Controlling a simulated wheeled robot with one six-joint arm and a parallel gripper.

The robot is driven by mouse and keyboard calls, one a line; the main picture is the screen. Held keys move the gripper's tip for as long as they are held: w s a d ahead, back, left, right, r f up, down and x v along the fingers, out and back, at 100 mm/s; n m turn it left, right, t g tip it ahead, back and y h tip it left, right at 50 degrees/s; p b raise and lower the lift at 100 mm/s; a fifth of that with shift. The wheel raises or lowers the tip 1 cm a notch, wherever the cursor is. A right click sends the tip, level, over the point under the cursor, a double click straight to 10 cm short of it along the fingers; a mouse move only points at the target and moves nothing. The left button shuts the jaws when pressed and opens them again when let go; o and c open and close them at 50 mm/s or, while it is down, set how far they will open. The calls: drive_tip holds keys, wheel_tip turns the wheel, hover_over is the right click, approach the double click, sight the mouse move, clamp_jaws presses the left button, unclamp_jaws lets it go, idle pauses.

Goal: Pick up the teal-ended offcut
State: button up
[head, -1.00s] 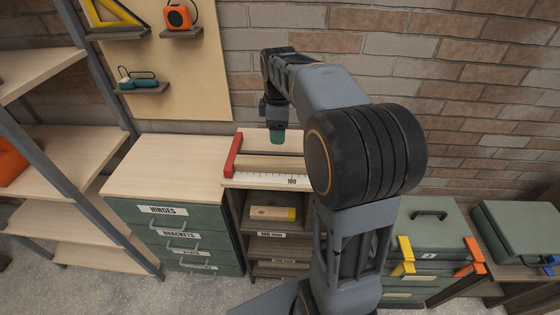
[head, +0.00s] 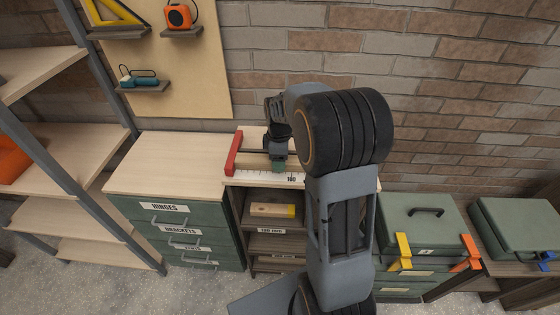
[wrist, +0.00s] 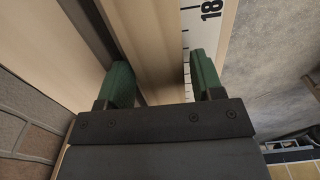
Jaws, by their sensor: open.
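A pale wooden offcut (head: 250,163) lies along the measuring board (head: 255,174) beside its printed scale. No teal end shows on it; part of it is hidden behind my gripper and arm. My gripper (head: 278,163) is open and lowered over this piece in the head view. In the wrist view the green fingers of my gripper (wrist: 163,80) stand on either side of the wooden offcut (wrist: 160,35), with gaps between. The finger on the right is close to the scale.
A red stop (head: 233,155) stands at the board's left end. A yellow-ended offcut (head: 272,211) lies in the cubby below. A drawer cabinet (head: 150,170) with a bare top is on the left, green cases (head: 425,225) on the right, and a brick wall behind.

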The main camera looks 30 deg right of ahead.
drive_tip(key=shift+f, duration=0.6)
drive_tip(key=shift+c, duration=0.2)
drive_tip(key=c, duration=0.8)
drive_tip(key=shift+c, duration=0.2)
drive_tip(key=shift+r, duration=0.2)
